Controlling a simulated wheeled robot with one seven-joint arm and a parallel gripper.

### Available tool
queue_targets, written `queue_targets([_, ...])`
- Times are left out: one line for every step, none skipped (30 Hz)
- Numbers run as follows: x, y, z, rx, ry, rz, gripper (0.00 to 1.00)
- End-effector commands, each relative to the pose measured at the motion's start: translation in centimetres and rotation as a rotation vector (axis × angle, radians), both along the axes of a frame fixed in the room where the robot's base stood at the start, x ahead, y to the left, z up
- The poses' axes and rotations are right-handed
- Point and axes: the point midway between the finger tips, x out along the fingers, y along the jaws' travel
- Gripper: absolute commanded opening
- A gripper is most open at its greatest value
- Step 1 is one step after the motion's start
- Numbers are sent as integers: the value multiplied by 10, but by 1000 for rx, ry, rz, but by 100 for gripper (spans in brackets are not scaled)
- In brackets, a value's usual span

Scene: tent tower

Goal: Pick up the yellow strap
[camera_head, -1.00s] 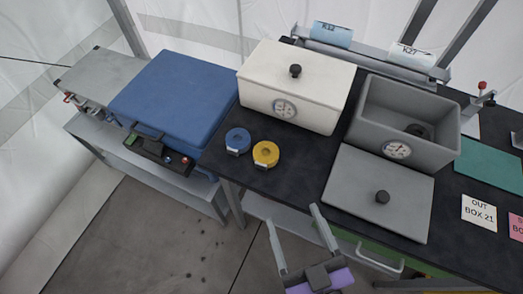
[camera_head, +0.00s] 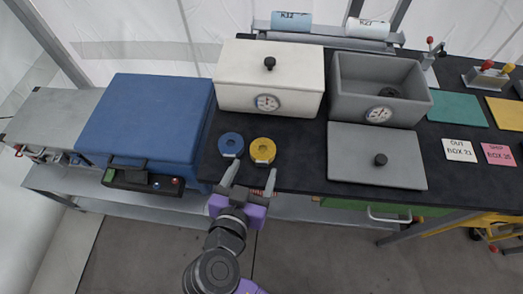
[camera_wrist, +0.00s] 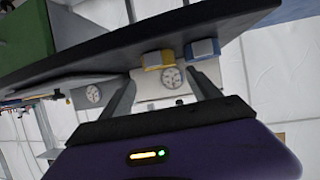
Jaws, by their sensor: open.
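The yellow strap (camera_head: 262,151) is a round coil lying flat near the front edge of the black table (camera_head: 300,165). It also shows in the wrist view (camera_wrist: 157,60), near the table edge between my fingers. A similar blue strap (camera_head: 231,145) lies just left of it, with a small gap, and shows in the wrist view (camera_wrist: 203,50). My gripper (camera_head: 250,178) is open and empty, in front of the table edge and close to the straps. Its fingers point toward the table, and neither appears to touch a strap.
A white lidded box (camera_head: 268,75) with a gauge stands behind the straps. A grey open box (camera_head: 378,90) and its grey lid (camera_head: 376,155) are to the right. A blue case (camera_head: 150,115) is at left. Bare tabletop surrounds the straps at the front.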

Motion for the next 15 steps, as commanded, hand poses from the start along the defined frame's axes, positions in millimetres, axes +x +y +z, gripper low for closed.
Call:
queue_targets([2, -1, -1, 9, -1, -5, 71])
queue_targets([5, -1, -1, 11, -2, -6, 71])
queue_targets([8, -2, -2, 12, -2, -5, 71])
queue_targets([11, -2, -3, 11, -2, -6, 71])
queue_targets([14, -3, -5, 11, -1, -6, 71])
queue_targets([18, -3, -6, 11, -1, -4, 71])
queue_targets([21, -4, -7, 11, -1, -4, 71])
queue_targets([23, -4, -8, 12, 0, -4, 71])
queue_targets([27, -5, -9, 11, 0, -2, 71])
queue_targets([29, -5, -10, 11, -1, -2, 71])
queue_targets([32, -6, -11, 11, 0, -2, 71])
queue_targets([37, -8, -12, 11, 0, -3, 71])
queue_targets([42, -9, -13, 11, 0, -3, 71])
queue_targets([46, -10, -15, 10, 0, -3, 71])
queue_targets([51, -12, -17, 10, 0, -3, 71])
